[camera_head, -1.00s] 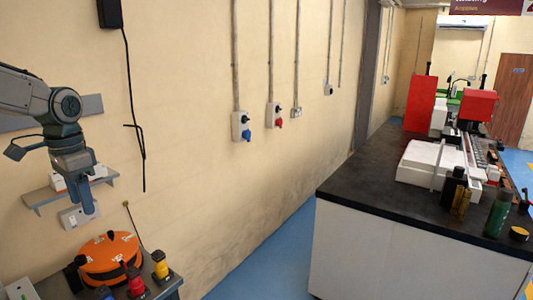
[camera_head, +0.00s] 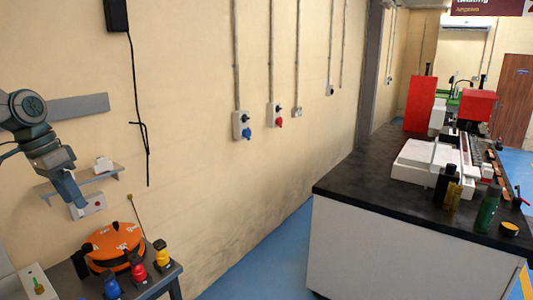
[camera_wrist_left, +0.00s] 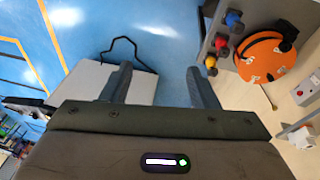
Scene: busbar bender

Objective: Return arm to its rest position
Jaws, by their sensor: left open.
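My left gripper (camera_head: 70,192) is at the left of the head view, raised in front of the wall and pointing down above the small side table (camera_head: 172,272). In the left wrist view its two fingers (camera_wrist_left: 160,88) stand apart with nothing between them, so it is open and empty. My right gripper does not show in the head view.
An orange round case (camera_head: 112,248) lies on the side table with blue, red and yellow items (camera_head: 137,270) beside it. A small wall shelf (camera_head: 80,182) is behind the gripper. A black-topped workbench (camera_head: 375,190) with machines stands right. Blue floor between is clear.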

